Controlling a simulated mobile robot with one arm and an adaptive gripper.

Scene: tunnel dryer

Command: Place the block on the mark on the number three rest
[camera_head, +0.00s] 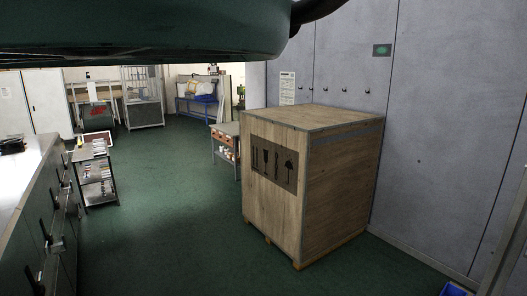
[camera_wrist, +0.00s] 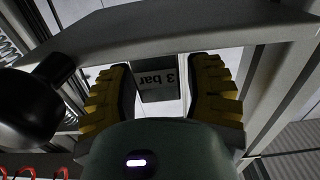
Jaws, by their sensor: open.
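My gripper (camera_wrist: 163,70) shows in the wrist view, with two yellow-and-black fingers standing apart. Between the fingers is a small grey box-shaped piece (camera_wrist: 160,92) with dark lettering that looks like "3 bar". I cannot tell whether this is the block or part of a rest, nor whether the fingers touch it. A grey metal bar or shelf edge (camera_wrist: 190,27) crosses just beyond the fingertips. No mark and no number three rest can be made out in either view. The gripper is not visible in the head view.
In the wrist view a black rounded object (camera_wrist: 32,100) is close at the left, and a grey upright (camera_wrist: 285,85) at the right. In the head view a wooden crate (camera_head: 335,185) stands by the wall, a trolley (camera_head: 95,172) at left. Green floor between is clear.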

